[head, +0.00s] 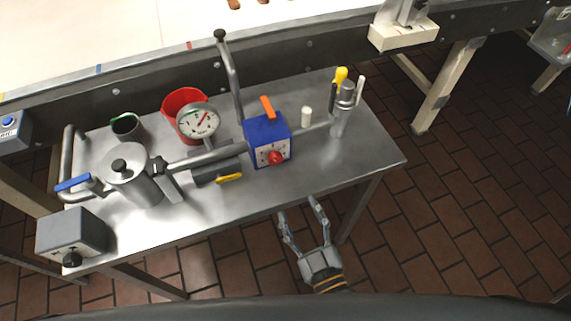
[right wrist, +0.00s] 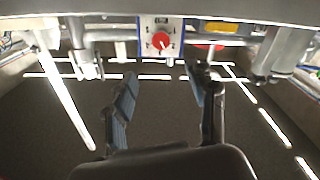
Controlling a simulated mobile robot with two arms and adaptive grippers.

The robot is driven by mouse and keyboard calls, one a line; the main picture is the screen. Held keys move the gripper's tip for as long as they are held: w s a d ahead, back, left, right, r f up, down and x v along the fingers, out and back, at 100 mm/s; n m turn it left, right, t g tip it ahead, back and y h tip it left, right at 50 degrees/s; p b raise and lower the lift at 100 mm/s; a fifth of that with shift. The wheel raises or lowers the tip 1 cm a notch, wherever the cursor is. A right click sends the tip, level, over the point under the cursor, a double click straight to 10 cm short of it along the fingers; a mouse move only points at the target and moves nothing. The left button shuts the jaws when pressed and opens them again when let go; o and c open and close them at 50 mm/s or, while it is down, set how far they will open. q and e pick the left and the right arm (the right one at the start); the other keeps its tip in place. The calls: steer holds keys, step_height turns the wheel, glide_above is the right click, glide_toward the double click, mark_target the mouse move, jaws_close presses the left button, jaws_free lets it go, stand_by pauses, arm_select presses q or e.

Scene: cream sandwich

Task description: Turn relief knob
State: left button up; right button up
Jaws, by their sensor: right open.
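A blue box (head: 266,133) with a white dial face and a red knob (head: 275,157) on its front stands on the metal table. The red knob (right wrist: 160,41) also shows in the right wrist view, ahead of the fingers and between them. No label says which knob is the relief knob; a black knob (head: 71,259) sits on a grey box (head: 73,233) at the front left. My right gripper (head: 299,206) is open and empty, in front of the table edge and apart from the red knob. My left gripper is not in view.
A gauge (head: 198,121), red cup (head: 179,101) and metal pot (head: 131,181) stand farther left. The table's right end (head: 370,155) is clear.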

mark_target(277, 162)
steer(key=p+x, duration=0.1)
steer(key=x, duration=1.1)
steer(key=shift+w+a+f, duration=0.1)
steer(key=shift+w+a, duration=0.15)
steer(key=shift+w, duration=0.3)
steer(key=c, duration=1.1)
steer(key=shift+p, duration=0.3)
steer(key=shift+c, duration=0.3)
